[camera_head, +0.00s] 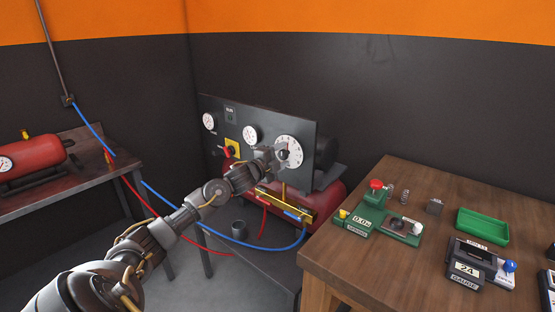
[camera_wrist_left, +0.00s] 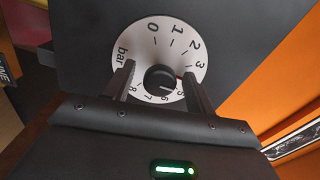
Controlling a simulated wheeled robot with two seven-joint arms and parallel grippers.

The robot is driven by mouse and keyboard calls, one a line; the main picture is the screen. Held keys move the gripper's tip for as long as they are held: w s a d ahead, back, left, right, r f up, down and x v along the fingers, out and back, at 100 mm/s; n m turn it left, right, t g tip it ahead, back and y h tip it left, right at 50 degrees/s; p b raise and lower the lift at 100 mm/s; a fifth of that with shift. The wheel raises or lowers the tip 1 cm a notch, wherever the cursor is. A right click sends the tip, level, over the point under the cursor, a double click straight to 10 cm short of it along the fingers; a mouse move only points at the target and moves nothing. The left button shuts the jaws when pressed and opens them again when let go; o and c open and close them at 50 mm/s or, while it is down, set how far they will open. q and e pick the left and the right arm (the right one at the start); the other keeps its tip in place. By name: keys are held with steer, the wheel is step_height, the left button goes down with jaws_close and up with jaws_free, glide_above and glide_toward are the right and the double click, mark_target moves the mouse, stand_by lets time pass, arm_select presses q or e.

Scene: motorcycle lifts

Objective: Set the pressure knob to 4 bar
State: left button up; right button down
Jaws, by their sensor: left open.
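The pressure knob (camera_wrist_left: 160,77) is a small black round knob at the centre of a white dial (camera_wrist_left: 142,48) marked in bar, in the left wrist view. A small red mark shows on the dial near the right finger, below the 3; the finger hides the 4. A short pale line on the knob seems to point down and right, toward the 5 and 6. My left gripper (camera_wrist_left: 158,72) is open, with one finger on each side of the knob; I cannot tell whether they touch it. In the head view the left gripper (camera_head: 270,157) is at the panel's dial (camera_head: 291,142).
The dark panel (camera_head: 270,122) also carries two gauges and a red-and-yellow switch (camera_head: 231,150), above a red tank (camera_head: 325,203). Blue and red hoses hang below. A wooden table (camera_head: 385,255) with green and dark devices stands at right. A bench with another red tank (camera_head: 35,158) is at left.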

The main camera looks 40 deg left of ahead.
arm_select(q)
steer(key=shift+s+f, duration=0.1)
steer(key=shift+s, duration=0.3)
steer(key=s+b, duration=0.2)
steer(key=s, duration=0.8)
arm_select(e)
steer(key=shift+w+d+f, duration=0.2)
steer(key=shift+d+f, duration=0.2)
steer(key=shift+f, duration=0.1)
steer(key=shift+w+d+f, duration=0.2)
steer(key=shift+d+f, duration=0.15)
steer(key=shift+f, duration=0.1)
steer(key=shift+s+a, duration=0.1)
steer(key=shift+a, duration=0.1)
arm_select(q)
steer(key=shift+w+d, duration=0.1)
arm_select(e)
steer(key=shift+s, duration=0.1)
